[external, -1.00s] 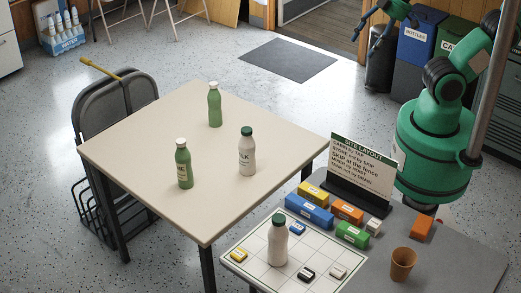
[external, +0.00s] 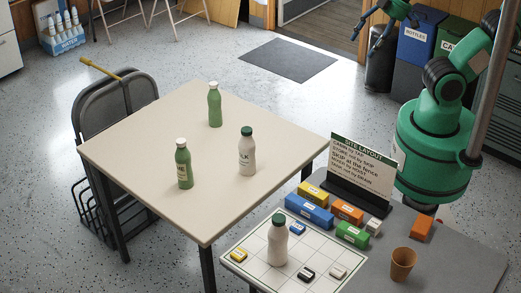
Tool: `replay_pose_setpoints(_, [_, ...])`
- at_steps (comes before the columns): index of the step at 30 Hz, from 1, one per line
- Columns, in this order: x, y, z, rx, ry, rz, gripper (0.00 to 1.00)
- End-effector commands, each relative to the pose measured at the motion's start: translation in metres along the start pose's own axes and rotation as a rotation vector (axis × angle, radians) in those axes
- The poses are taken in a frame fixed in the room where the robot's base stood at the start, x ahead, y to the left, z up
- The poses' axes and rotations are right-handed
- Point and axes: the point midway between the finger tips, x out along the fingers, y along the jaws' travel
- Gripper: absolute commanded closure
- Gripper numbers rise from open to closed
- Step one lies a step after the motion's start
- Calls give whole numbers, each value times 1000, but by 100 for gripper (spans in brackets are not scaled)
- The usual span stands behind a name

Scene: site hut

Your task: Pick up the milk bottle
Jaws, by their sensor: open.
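A white bottle with a green cap (external: 247,155) stands upright on the cream table, near its right side; the letters "LK" show on its label. A second white bottle with a green cap (external: 278,243) stands on the gridded board at the front; I cannot read a label on it. Two green bottles with white caps stand on the cream table, one at the back (external: 214,105) and one at the front left (external: 183,165). My gripper (external: 367,43) is at the top right, open and empty, well away from all the bottles.
The cream table (external: 150,130) is clear between the bottles. The grey table (external: 455,265) holds a "SITE LAYOUT" sign (external: 365,165), several coloured blocks, a brown cup (external: 402,264) and the gridded board (external: 246,268). A folded chair (external: 100,100) leans by the cream table's left side.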

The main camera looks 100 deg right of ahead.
Motion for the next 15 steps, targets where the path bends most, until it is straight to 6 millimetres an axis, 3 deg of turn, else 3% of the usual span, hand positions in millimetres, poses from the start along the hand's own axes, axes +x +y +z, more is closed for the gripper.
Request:
replay_pose_setpoints(8, [1, 0, -2, 14, -2, -2, 33])
replay_pose_setpoints(15, [18, -5, -23, 175, -23, -26, 33])
